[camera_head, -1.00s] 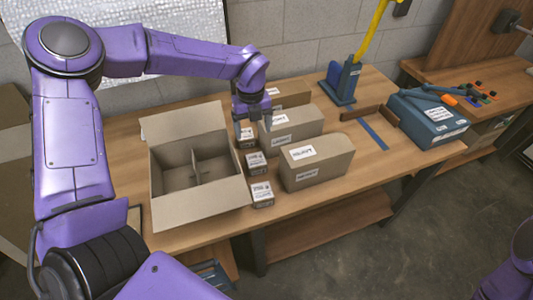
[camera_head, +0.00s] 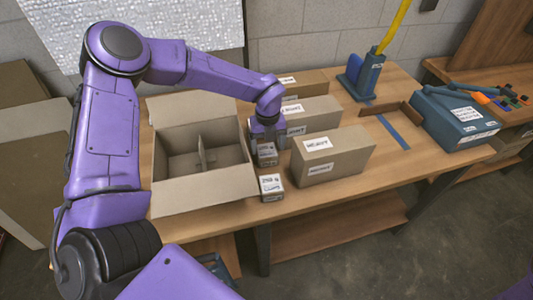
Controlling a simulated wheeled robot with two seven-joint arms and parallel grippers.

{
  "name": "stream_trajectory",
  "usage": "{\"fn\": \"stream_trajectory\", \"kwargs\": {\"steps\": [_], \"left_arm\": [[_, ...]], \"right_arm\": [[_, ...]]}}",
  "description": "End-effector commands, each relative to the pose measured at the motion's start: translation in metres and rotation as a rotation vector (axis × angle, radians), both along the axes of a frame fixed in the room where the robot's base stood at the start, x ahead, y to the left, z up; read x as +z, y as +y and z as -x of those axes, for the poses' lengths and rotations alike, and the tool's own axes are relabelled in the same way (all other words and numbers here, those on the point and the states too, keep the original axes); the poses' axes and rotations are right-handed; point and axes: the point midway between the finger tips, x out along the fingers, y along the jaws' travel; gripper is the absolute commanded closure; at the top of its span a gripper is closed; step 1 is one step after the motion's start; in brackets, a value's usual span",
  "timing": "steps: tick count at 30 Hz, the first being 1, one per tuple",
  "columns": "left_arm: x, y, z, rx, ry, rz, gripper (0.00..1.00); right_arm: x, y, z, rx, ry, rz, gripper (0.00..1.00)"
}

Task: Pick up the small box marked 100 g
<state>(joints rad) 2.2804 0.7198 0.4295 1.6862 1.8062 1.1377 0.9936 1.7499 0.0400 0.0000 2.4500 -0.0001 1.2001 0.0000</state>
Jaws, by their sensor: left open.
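A short row of small brown boxes with white labels stands between the open carton and the large boxes. The nearest small box (camera_head: 271,188) has a label that seems to read 250 g. The middle small box (camera_head: 267,155) has a label too small to read surely. The far small box is hidden behind my left gripper, so I cannot tell which box is marked 100 g. My left gripper (camera_head: 267,140) points down, open, just behind and above the middle box. I cannot tell whether its fingers straddle a box. My right gripper is out of view.
An open carton (camera_head: 204,189) with a divider stands left of the small boxes. Large brown boxes, the nearest marked HEAVY (camera_head: 333,156), stand close on the right. A blue stand (camera_head: 362,78) and a blue box (camera_head: 457,118) are farther right. The table's front edge (camera_head: 330,201) is clear.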

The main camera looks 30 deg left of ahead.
Motion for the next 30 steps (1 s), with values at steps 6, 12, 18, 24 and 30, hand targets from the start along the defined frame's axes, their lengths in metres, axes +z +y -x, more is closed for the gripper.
{"fn": "stream_trajectory", "kwargs": {"steps": [6, 12, 18, 24, 30], "left_arm": [[-0.037, 0.001, 0.003, -0.001, 0.005, -0.002, 0.17], [-0.047, 0.001, 0.002, 0.000, 0.001, -0.001, 0.17], [-0.047, 0.001, 0.002, -0.001, 0.001, -0.001, 0.53], [-0.046, 0.001, 0.002, -0.001, 0.001, -0.001, 0.58], [-0.032, 0.001, 0.001, 0.000, -0.004, 0.000, 0.58]], "right_arm": [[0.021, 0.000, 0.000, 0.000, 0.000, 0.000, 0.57], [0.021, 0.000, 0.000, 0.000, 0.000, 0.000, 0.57], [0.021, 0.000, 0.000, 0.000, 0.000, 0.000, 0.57], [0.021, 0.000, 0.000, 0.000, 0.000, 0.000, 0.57], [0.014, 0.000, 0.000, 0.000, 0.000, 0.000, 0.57]]}}
